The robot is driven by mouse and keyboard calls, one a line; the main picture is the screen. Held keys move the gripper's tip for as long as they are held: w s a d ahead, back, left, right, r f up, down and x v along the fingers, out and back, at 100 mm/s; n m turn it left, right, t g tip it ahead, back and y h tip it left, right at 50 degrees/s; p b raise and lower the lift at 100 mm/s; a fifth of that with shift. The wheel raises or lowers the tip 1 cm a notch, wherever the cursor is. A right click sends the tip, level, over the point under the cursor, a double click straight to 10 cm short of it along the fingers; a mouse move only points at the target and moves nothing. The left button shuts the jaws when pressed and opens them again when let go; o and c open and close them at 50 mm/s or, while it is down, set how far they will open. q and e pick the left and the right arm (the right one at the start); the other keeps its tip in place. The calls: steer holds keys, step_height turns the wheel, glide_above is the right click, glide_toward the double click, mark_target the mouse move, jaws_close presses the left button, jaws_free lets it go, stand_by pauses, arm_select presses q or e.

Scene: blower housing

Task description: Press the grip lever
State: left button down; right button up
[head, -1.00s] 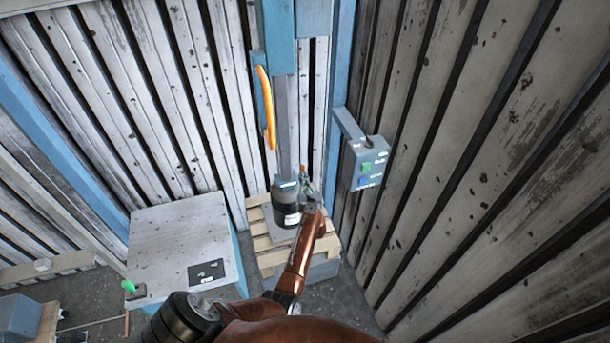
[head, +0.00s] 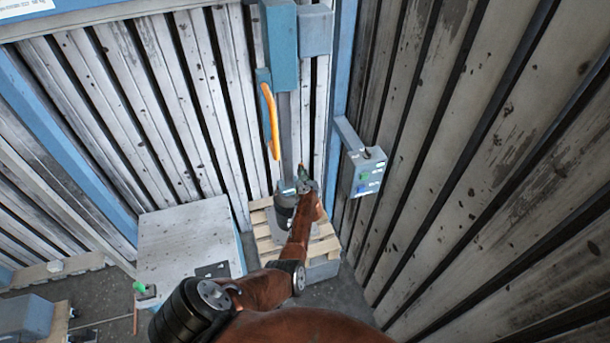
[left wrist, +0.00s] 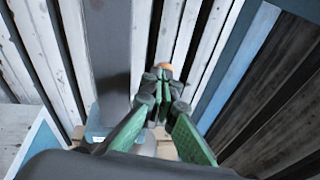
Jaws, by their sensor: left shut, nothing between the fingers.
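A long orange handle (head: 269,120), which looks like the grip lever, stands upright on the left side of the blue-green column (head: 279,45). My left gripper (head: 303,172) is right of and below the handle's lower end, over the dark cylindrical unit (head: 284,203). Its green fingers (left wrist: 162,84) are shut and empty in the left wrist view. A small orange piece (left wrist: 164,66) shows just beyond the fingertips there; I cannot tell whether it is part of the handle or whether they touch. My forearm partly covers the cylindrical unit. My right gripper is not in view.
A grey control box (head: 365,172) with green and blue buttons sticks out from the blue post at right. A wooden pallet (head: 264,232) lies under the cylindrical unit. A pale cabinet (head: 180,235) stands left of it. Slatted walls (head: 480,150) close in the corner.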

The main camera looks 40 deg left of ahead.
arm_select(q)
steer(key=shift+w+a+r, duration=0.15)
steer(key=shift+w+a, duration=0.15)
steer(key=shift+a, duration=0.15)
stand_by(0.4)
steer(key=r+p+v, duration=0.1)
steer(key=p+v, duration=0.8)
steer(key=v, duration=0.4)
steer(key=shift+a+r, duration=0.3)
steer(key=shift+r, duration=0.05)
steer(key=shift+f, duration=0.15)
